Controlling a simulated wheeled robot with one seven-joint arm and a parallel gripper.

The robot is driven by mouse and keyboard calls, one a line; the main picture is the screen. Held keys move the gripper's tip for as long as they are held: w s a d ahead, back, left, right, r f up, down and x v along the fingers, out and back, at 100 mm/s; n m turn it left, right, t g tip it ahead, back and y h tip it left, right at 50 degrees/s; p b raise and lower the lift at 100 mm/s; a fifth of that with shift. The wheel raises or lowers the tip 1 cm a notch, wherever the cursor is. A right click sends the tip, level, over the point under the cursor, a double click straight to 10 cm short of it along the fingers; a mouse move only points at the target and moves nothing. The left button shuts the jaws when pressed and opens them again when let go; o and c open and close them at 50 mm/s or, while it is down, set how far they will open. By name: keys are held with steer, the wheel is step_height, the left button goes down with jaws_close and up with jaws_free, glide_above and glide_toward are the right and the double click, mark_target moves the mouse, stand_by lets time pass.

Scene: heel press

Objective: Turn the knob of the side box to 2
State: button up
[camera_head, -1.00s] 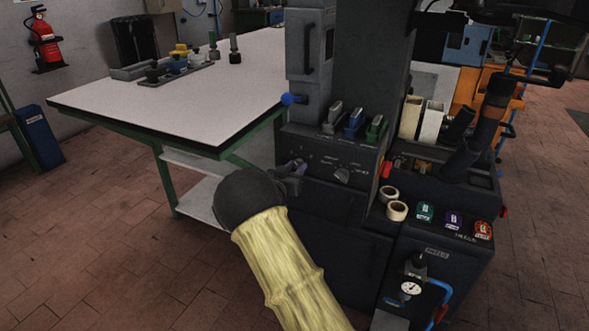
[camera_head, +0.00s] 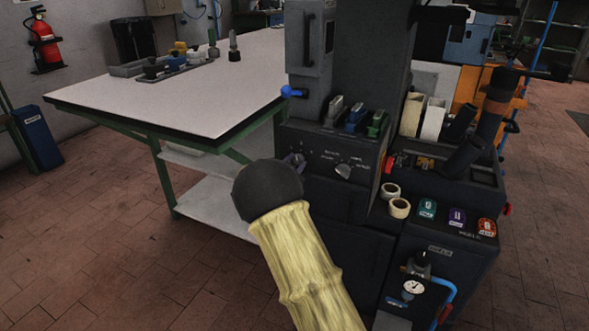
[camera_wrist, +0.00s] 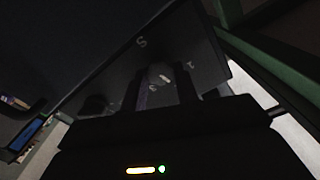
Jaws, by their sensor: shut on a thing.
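In the wrist view, my gripper (camera_wrist: 160,92) is shut on a grey knob (camera_wrist: 154,74), one dark finger on each side. The knob has a small white mark at its top. It sits on the dark face of the side box (camera_wrist: 205,70), which has pale characters around the knob. The picture is tilted and dim, so I cannot tell for sure which number the mark points at. In the head view, my gripper and this knob are hidden behind the dark round joint of my arm.
A white-topped table (camera_head: 190,95) with green legs is at left. Tape rolls (camera_head: 399,208) and coloured buttons (camera_head: 457,217) are at right.

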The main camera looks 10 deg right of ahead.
steer(key=shift+m+b, duration=0.9)
steer(key=shift+m, duration=0.6)
steer(key=o, duration=1)
steer(key=p+v, duration=0.2)
steer(key=v, duration=1.5)
steer(key=shift+s+a+p, duration=0.15)
steer(key=shift+p, duration=0.2)
